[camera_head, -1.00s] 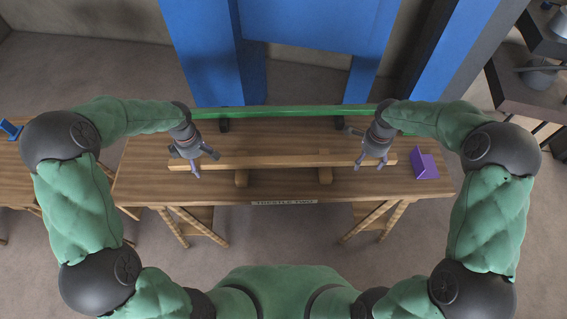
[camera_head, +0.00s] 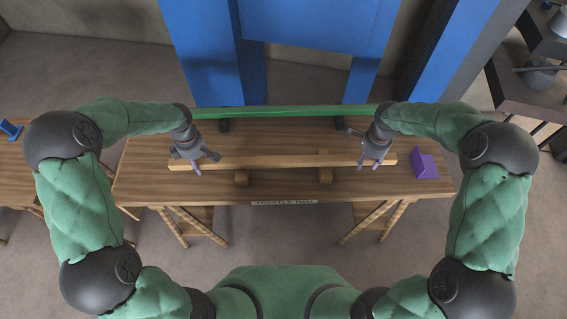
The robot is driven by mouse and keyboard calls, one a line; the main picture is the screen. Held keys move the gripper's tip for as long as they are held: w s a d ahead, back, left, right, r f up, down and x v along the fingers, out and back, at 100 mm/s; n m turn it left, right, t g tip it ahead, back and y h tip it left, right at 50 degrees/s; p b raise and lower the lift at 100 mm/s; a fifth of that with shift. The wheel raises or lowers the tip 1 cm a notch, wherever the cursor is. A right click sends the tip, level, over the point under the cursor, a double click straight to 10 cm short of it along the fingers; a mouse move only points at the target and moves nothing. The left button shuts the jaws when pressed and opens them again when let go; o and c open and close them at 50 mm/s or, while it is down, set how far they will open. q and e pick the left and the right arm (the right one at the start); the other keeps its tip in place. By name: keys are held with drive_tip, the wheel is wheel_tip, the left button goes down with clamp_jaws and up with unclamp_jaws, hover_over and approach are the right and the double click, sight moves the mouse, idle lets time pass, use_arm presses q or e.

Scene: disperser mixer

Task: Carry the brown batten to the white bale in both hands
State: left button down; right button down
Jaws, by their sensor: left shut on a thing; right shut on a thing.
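The fingers partly hide the batten at both places. The batten looks about level. No white bale shows in this view.
A green bar (camera_head: 280,112) runs along the table's back edge. A purple block (camera_head: 425,166) stands near the table's right end, close to the batten's end. Blue panels (camera_head: 300,30) rise behind. A second table with a blue object (camera_head: 10,129) is at far left.

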use_arm(q)
drive_tip(key=shift+r, duration=0.25)
use_arm(e)
drive_tip(key=shift+w+r, duration=0.1)
drive_tip(key=shift+r, duration=0.1)
